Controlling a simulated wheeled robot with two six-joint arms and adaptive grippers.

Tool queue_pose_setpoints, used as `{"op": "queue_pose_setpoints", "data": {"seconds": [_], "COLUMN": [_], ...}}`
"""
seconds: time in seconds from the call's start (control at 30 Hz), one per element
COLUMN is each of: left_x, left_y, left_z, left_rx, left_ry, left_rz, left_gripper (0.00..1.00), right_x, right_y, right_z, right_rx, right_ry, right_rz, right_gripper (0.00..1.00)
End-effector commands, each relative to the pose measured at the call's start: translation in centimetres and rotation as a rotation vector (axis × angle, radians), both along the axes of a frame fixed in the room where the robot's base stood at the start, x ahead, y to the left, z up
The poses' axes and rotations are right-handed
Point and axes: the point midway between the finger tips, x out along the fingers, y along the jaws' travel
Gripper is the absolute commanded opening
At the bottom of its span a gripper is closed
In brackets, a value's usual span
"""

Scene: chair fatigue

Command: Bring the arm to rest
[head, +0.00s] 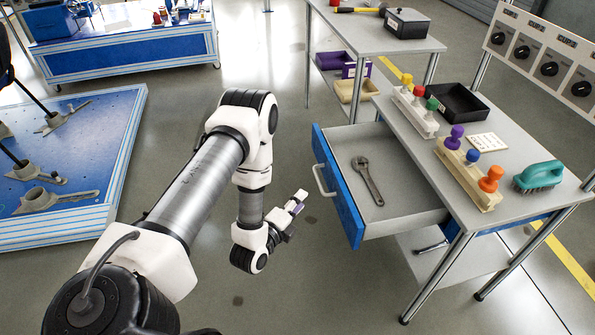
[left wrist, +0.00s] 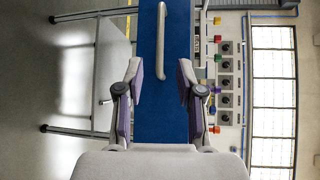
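My left arm comes in from the left in the head view and bends down. Its gripper (head: 296,203) hangs in free air to the left of the open drawer's blue front (head: 338,188). In the left wrist view the two fingers of the left gripper (left wrist: 160,82) stand apart with nothing between them. Beyond them are the blue drawer front (left wrist: 165,120) and its pale handle (left wrist: 160,40), clear of the fingers. My right gripper shows in neither view.
The drawer (head: 385,205) is open and holds a wrench (head: 367,181). The workbench top (head: 465,165) carries coloured knobs on stands, a black tray (head: 462,102) and a teal brush (head: 539,176). A blue platform (head: 100,135) lies at left. Floor below the gripper is clear.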

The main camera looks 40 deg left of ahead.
Motion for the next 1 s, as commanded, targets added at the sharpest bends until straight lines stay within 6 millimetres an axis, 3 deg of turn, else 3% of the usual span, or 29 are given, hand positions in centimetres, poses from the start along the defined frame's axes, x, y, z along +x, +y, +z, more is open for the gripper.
{"op": "queue_pose_setpoints", "data": {"seconds": [0.53, 0.63, 0.77, 0.83, 0.9, 1.0], "left_x": [-0.2, 0.2, 1.2, 0.5, -2.0, -6.5], "left_y": [0.0, -0.4, -4.3, -7.9, -10.9, -12.8], "left_z": [0.1, 1.8, 6.6, 8.4, 7.3, 5.1], "left_rx": [0.001, 0.001, 0.001, -0.048, -0.242, -0.507], "left_ry": [0.000, -0.009, -0.009, 0.111, 0.324, 0.586], "left_rz": [0.000, -0.010, -0.091, -0.148, -0.135, 0.003], "left_gripper": [0.37, 0.37, 0.37, 0.37, 0.37, 0.37], "right_x": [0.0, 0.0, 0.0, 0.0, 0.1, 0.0], "right_y": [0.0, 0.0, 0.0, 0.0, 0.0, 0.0], "right_z": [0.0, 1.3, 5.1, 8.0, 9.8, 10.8], "right_rx": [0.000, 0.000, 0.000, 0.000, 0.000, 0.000], "right_ry": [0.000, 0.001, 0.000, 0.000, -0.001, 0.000], "right_rz": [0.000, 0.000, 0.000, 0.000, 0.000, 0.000], "right_gripper": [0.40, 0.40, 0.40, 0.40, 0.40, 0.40]}}
